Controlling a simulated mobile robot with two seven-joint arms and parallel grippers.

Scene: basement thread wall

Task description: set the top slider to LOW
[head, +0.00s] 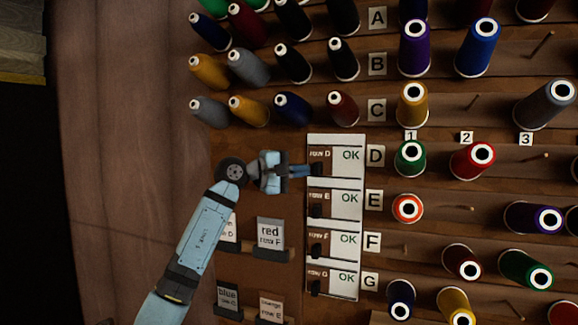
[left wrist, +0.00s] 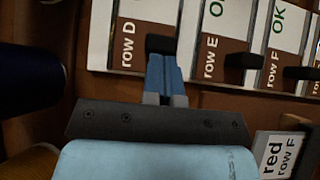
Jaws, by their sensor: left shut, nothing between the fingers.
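The top slider panel, row D (head: 348,156), heads a white strip of stacked panels and shows a green OK; no LOW shows.
Below are similar panels for row E (head: 347,205), row F (head: 347,242) and row G (head: 347,279), all showing OK. Thread spools on pegs surround the strip above and to the right. Card holders, including a red row F card (head: 270,234), sit below my arm.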

